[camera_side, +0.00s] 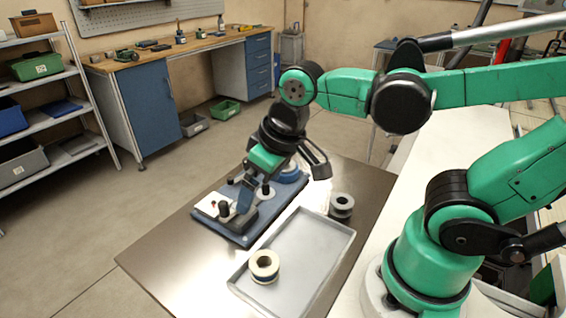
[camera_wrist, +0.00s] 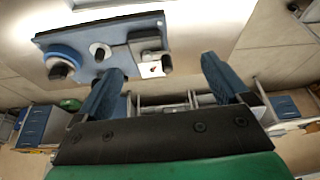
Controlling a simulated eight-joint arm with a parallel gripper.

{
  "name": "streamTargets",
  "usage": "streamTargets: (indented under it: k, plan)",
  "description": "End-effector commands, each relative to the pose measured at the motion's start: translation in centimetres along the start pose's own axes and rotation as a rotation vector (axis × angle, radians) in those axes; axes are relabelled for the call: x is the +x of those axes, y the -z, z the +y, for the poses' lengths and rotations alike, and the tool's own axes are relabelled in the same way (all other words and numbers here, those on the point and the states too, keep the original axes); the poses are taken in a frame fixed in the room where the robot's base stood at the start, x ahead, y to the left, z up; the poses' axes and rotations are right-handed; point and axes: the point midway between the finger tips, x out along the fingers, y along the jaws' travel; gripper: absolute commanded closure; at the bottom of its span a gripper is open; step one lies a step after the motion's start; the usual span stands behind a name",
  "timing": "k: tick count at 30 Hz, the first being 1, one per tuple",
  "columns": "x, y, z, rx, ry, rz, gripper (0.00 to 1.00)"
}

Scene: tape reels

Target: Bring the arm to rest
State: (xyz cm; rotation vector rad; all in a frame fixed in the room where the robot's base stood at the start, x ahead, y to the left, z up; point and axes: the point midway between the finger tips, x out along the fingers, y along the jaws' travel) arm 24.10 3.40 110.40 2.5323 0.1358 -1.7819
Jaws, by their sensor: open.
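My gripper (camera_side: 238,190) hangs above the blue-based device (camera_side: 240,238) on the table in the side view. Its two blue fingers stand wide apart with nothing between them in the wrist view (camera_wrist: 163,68). The device in the wrist view (camera_wrist: 83,40) carries a blue reel (camera_wrist: 62,60) at one end, a small post near its middle and a grey block. The blue reel is partly hidden by my wrist in the side view (camera_side: 289,173). A cream-rimmed reel (camera_side: 265,263) lies in the grey tray (camera_side: 330,232).
Dark reels (camera_side: 342,204) stand at the tray's far right corner. The metal table (camera_side: 180,262) is bare at its front left. A shelf rack (camera_side: 62,118) and a blue workbench (camera_side: 147,105) stand away across the floor.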

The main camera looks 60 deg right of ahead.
Motion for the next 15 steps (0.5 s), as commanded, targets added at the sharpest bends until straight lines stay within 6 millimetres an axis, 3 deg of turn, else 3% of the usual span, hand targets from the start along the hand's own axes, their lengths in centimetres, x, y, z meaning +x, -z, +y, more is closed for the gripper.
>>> streamTargets:
  k: [3,6,15]
  plan:
    - [-0.2,0.9,2.5,0.059,-0.036,0.177,0.05]
    - [-0.5,1.4,3.4,0.078,-0.056,0.260,0.05]
    - [-0.6,1.6,3.6,0.078,-0.060,0.278,0.05]
